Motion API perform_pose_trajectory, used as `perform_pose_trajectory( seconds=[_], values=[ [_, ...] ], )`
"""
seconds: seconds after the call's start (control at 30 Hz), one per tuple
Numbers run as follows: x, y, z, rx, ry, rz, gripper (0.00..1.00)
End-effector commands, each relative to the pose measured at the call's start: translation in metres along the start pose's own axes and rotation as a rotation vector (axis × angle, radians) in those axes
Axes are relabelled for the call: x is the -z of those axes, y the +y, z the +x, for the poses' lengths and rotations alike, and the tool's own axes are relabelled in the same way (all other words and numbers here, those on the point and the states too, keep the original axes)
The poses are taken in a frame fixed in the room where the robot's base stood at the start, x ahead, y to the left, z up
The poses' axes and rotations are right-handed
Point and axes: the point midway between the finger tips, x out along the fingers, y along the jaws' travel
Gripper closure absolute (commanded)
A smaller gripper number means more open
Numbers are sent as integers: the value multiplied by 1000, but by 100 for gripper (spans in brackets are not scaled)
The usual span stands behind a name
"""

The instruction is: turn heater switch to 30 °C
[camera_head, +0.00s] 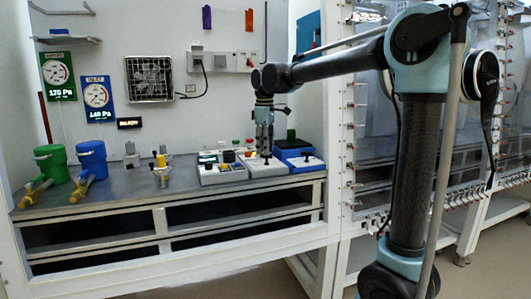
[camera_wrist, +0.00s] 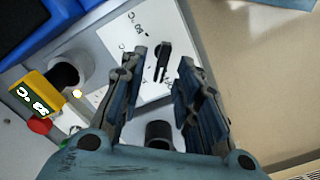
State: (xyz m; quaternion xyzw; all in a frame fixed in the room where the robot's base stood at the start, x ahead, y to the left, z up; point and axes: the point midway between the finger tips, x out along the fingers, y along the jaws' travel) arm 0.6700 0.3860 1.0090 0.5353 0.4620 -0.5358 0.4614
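The heater switch is a black lever (camera_wrist: 162,62) on a white dial plate (camera_wrist: 155,30) with small °C markings, partly hidden by my fingers. My gripper (camera_wrist: 164,58) is open, with one dark finger on each side of the lever and a gap visible on both sides. In the head view my gripper (camera_head: 264,150) points down over a light grey heater box (camera_head: 266,169). A yellow °C display (camera_wrist: 38,98) sits left of the fingers in the wrist view; its number is not clear to me.
A grey box (camera_head: 221,176) stands close on the left and a blue box (camera_head: 300,162) close on the right. Green (camera_head: 50,160) and blue (camera_head: 91,158) buckets stand at the far left. The bench (camera_head: 120,192) has bare room toward the front.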

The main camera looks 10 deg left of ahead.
Motion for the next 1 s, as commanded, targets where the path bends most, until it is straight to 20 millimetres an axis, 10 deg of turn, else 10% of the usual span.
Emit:
perform_pose_trajectory(
  seconds=[0.5, 0.67, 1.0],
  values=[
    [0, 0, 17, 0, 0, 0, 70],
    [0, 0, 17, 0, 0, 0, 100],
    [0, 1, 16, -2, 0, 54, 100]
  ],
)
